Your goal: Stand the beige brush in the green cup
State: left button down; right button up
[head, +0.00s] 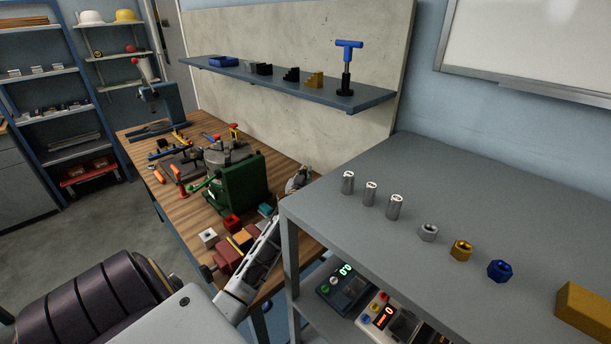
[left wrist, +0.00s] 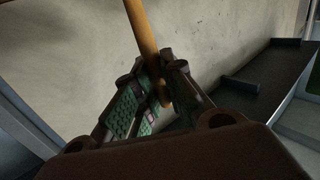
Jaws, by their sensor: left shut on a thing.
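In the left wrist view my left gripper (left wrist: 160,92) is shut, with green textured pads, on a tan-orange stick, the handle of the beige brush (left wrist: 143,32). The handle rises from between the fingers, leaning slightly left, and leaves the top of the picture. No bristles show. In the head view my left gripper (head: 299,179) shows small, just beyond the near left corner of the grey cart top. The brush cannot be made out there. I cannot see a green cup in either view. My right gripper is not in view.
A wooden bench (head: 190,206) holds a green vise (head: 240,188) and scattered tools and blocks. The grey cart top (head: 400,160) carries metal cylinders, nuts and a yellow block (head: 588,308). Its middle back is clear. A wall shelf (head: 290,82) hangs above the bench.

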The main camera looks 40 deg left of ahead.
pick_arm(q)
jog(key=shift+f+b, duration=0.35)
jog(key=shift+f, duration=0.1)
dwell(0.5)
jog(key=shift+f+b, duration=0.35)
jog(key=shift+f, duration=0.1)
dwell(0.6)
jog(key=shift+f+b, duration=0.45)
jog(key=shift+f, duration=0.1)
dwell(0.7)
jog(key=shift+f, duration=0.15)
dwell(1.0)
jog(key=c, duration=1.4)
grip_release()
jog(key=o, duration=0.4)
jog(key=shift+c, duration=0.2)
